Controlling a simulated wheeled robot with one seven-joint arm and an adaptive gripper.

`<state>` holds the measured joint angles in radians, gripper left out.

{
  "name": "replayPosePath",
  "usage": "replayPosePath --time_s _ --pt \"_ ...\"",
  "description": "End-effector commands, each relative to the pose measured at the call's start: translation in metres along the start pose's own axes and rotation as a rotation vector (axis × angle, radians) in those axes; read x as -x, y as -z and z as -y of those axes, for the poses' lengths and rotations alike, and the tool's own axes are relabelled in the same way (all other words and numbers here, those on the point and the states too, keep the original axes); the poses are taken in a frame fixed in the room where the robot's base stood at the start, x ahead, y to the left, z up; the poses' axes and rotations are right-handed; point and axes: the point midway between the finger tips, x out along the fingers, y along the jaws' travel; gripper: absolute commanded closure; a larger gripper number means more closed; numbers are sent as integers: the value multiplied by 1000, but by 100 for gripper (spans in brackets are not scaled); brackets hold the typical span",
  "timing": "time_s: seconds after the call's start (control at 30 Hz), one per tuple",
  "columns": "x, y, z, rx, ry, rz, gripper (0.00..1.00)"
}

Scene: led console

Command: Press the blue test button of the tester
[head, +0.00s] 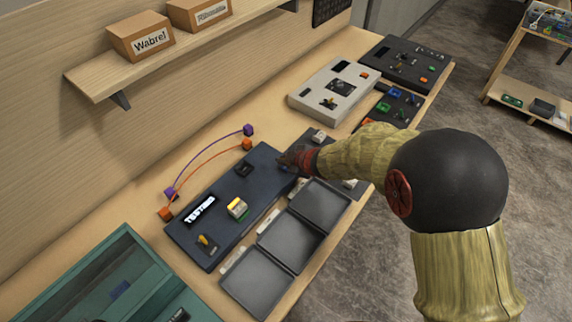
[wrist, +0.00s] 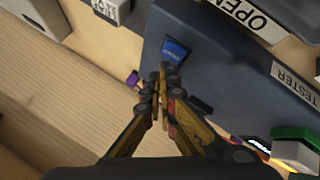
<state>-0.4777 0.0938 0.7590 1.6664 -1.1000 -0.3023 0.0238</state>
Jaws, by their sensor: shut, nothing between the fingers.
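The tester (head: 222,232) is a dark blue console on the bench, with a lit display that seems to read "TESTING". It also shows in the wrist view (wrist: 225,60), with a TESTER label (wrist: 297,84). The blue test button (wrist: 175,51) sits near the tester's edge in the wrist view. My gripper (wrist: 162,72) is shut and empty, its tips right at the button's lower edge in the picture; I cannot tell whether they touch it. In the head view my gripper (head: 288,160) is over the tester's far right end, and my arm and fingers largely hide the button there.
Dark open trays (head: 290,243) stand along the front edge. Purple and orange cables (head: 207,155) lie behind the tester. A green case (head: 95,275) is at lower left. Other panels, one light grey (head: 334,90), stand at the far right. A shelf with boxes (head: 140,36) hangs above.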

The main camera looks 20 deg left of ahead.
Motion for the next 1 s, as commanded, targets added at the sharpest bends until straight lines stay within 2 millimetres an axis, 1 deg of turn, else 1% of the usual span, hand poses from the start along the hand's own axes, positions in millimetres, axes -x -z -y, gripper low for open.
replayPosePath --time_s 0.33,0.83,1.0 --pt "2 1 -1 -1 0 0 100" --pt "33 24 -24 -2 0 0 100" --pt "35 26 -26 -1 0 0 100"
